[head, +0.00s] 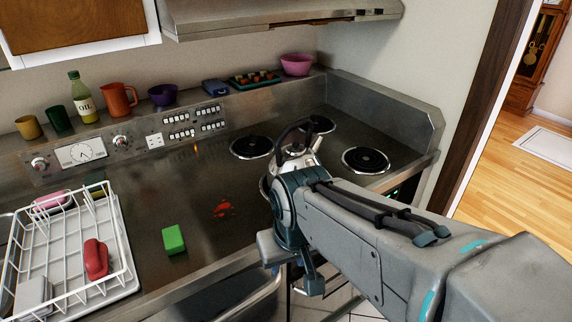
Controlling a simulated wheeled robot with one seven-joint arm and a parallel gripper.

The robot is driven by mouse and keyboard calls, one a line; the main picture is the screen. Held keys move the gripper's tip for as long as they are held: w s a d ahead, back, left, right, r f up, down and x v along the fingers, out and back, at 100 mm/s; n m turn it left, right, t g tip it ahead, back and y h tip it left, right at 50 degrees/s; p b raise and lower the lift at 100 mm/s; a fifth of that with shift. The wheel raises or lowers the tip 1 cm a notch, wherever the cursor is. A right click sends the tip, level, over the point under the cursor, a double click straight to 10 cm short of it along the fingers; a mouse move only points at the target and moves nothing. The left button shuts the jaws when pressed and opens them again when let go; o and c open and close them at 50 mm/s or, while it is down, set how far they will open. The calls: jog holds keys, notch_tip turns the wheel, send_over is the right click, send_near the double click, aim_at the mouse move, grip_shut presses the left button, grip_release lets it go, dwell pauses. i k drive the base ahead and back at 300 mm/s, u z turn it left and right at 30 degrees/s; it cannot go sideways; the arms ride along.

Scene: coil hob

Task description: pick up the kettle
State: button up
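The kettle (298,158) is a shiny metal one with a black arched handle. It shows just beyond the end of my arm, over the hob, and its lower part is hidden by my arm. My gripper (290,262) is at the arm's end, in front of the kettle in this view. Its fingers are not clearly visible, so I cannot tell whether they are open or touch the kettle.
Black coil burners (251,147) surround the kettle. A green sponge (173,240) and a red spill (222,209) lie on the counter. A white dish rack (126,262) stands left. Cups, a bottle (82,100) and bowls line the back ledge.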

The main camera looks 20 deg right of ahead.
aim_at(295, 155)
jog(key=u, duration=0.05)
jog(key=k, duration=0.15)
jog(key=u, duration=2.75)
jog(key=k, duration=1.55)
jog(key=z, duration=2)
jog(key=i, duration=1)
